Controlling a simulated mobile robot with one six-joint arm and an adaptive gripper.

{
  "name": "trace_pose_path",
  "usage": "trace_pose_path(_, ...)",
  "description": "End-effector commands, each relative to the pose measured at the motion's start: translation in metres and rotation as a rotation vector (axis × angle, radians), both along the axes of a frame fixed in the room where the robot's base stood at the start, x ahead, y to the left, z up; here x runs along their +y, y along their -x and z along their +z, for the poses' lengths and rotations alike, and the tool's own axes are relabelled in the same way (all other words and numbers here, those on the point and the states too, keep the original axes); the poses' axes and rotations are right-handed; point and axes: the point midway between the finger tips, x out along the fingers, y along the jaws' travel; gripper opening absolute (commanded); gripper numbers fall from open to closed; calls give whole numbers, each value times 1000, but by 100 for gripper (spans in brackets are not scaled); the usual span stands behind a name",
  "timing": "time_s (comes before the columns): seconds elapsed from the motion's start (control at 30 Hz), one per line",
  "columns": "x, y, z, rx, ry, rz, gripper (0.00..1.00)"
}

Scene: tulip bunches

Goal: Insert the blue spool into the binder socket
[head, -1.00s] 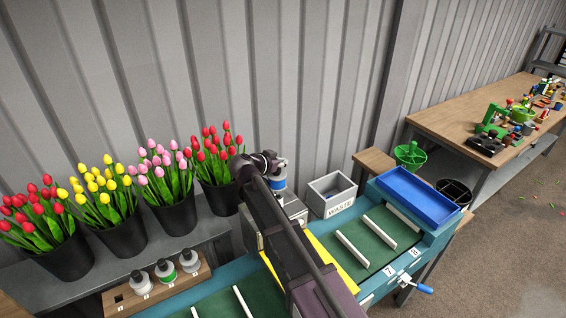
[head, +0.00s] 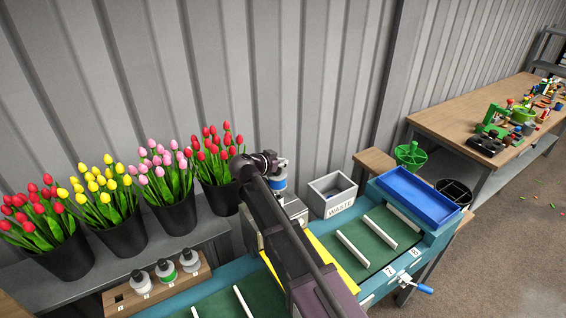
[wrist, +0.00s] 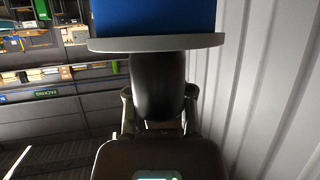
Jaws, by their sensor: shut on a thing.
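The blue spool (head: 278,184) is held by my gripper (head: 279,168) above the back edge of the bench. In the wrist view the spool (wrist: 155,14) shows at the top as a blue body on a round grey flange, with my dark gripper (wrist: 158,85) shut on it below. A grey metal block (head: 294,209), perhaps part of the binder, stands under the spool, partly behind my arm. The spool appears apart from it. The socket itself cannot be made out; my arm covers much of that area.
A grey waste bin (head: 318,207) stands just right of the spool. A blue tray (head: 418,196) lies at the bench's right end. Tulip buckets (head: 222,197) stand to the left, and bottles in a wooden rack (head: 160,291) at front left. A corrugated wall is close behind.

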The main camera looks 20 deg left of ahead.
Motion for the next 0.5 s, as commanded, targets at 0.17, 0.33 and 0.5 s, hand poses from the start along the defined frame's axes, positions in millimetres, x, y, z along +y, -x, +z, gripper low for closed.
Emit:
trace_pose_path(0.17, 0, 0, -3, -1, 0, 0, 0)
trace_pose_path(0.33, 0, 0, -6, -1, 0, 0, 0)
trace_pose_path(0.5, 0, 0, -9, -1, 0, 0, 0)
